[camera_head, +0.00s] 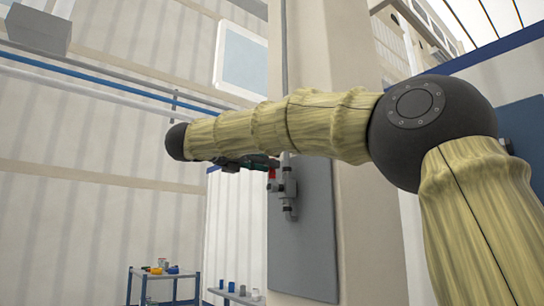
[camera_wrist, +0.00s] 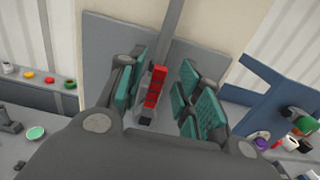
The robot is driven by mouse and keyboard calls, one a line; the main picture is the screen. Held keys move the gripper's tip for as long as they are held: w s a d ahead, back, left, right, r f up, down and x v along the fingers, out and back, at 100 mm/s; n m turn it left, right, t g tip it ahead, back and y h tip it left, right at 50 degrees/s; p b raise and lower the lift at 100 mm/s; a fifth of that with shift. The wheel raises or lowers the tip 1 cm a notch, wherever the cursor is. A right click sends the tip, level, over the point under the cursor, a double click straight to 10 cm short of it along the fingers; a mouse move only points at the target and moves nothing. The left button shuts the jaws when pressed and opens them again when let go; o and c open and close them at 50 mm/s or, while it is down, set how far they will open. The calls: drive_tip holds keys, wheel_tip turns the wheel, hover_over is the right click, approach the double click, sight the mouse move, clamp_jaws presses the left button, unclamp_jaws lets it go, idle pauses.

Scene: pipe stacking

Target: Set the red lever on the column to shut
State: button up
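The red lever (camera_wrist: 155,90) is on the column's grey panel (camera_wrist: 110,38). In the wrist view it stands between the teal pads of my gripper (camera_wrist: 165,92), nearer the left pad. The pads are apart, with a clear gap on the right of the lever. In the head view a small part of the red lever (camera_head: 272,174) shows beside my gripper (camera_head: 250,163), above the grey valve body (camera_head: 287,188). My arm crosses in front of the column (camera_head: 318,70) and hides part of the fitting. I cannot tell whether a pad touches the lever.
A blue cart (camera_head: 160,272) with small coloured items stands at the lower left in the head view. Low shelves with several small items (camera_wrist: 28,74) flank the column in the wrist view. A blue frame (camera_wrist: 262,85) stands on the right.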

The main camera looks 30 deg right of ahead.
drive_tip(key=shift+w+d+p, duration=0.1)
drive_tip(key=shift+d+p, duration=0.25)
drive_tip(key=shift+d, duration=0.9)
clamp_jaws()
